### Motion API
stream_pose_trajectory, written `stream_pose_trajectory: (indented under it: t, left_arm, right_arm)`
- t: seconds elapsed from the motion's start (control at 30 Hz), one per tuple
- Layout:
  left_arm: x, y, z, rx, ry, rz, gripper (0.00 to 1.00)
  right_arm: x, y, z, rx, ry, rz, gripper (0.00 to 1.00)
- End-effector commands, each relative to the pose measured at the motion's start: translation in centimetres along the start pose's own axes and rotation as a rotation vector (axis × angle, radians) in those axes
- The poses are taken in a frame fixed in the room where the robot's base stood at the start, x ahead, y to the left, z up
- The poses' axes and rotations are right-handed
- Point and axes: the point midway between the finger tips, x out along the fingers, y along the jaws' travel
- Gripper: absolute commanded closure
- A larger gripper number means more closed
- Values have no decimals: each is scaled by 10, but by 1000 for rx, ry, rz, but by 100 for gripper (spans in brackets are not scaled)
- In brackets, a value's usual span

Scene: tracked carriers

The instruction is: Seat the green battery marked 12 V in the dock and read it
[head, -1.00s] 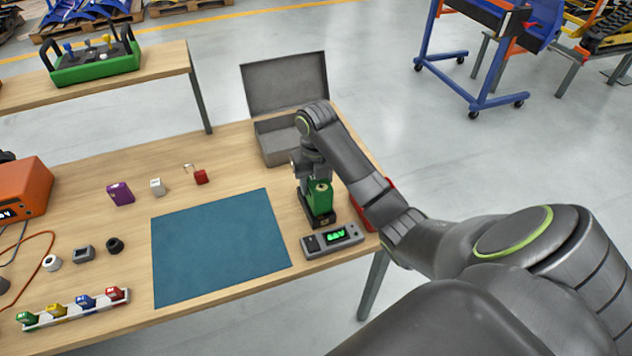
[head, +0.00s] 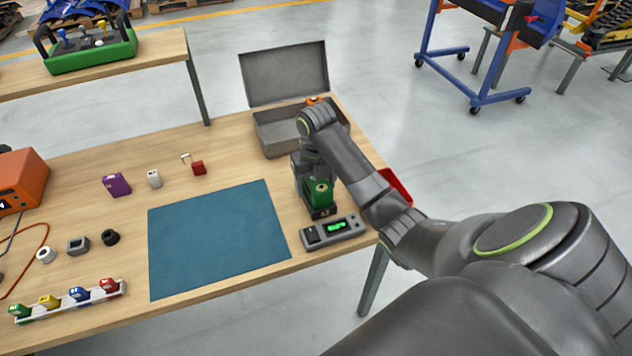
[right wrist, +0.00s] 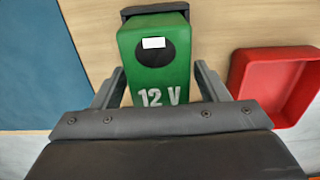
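The green battery marked 12 V (right wrist: 155,75) is upright at the dark dock (head: 322,213), which stands behind a grey reader with a lit green display (head: 337,227). The display is too small to read. In the head view the battery (head: 319,193) is right above the dock or in it; I cannot tell whether it sits fully down. The battery hides most of the dock in the right wrist view. My left gripper is not in view.
A red tray (right wrist: 276,65) is just right of the battery. An open grey case (head: 285,80) stands behind. A blue mat (head: 218,240) lies left. A rack (head: 68,302) of small coloured batteries, a purple block (head: 116,184) and an orange unit (head: 20,182) are further left.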

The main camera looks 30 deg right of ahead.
Motion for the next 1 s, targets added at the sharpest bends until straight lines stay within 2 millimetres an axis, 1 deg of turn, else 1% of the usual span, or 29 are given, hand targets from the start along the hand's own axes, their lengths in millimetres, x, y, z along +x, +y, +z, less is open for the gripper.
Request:
stream_pose_trajectory:
  t: [0.27, 0.37, 0.47, 0.67, 1.0]
  left_arm:
    - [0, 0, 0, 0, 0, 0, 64]
    - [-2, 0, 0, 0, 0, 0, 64]
    - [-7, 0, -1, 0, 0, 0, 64]
    - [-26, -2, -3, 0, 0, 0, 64]
    - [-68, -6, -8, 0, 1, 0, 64]
  right_arm:
    - [-1, 0, 0, 0, 0, 0, 33]
    - [-5, 0, 0, 0, -2, 0, 33]
    - [-13, 0, 0, 0, -2, 0, 33]
    - [-37, 0, 0, 1, 0, -1, 33]
    - [-79, 0, 0, 1, 0, 0, 33]
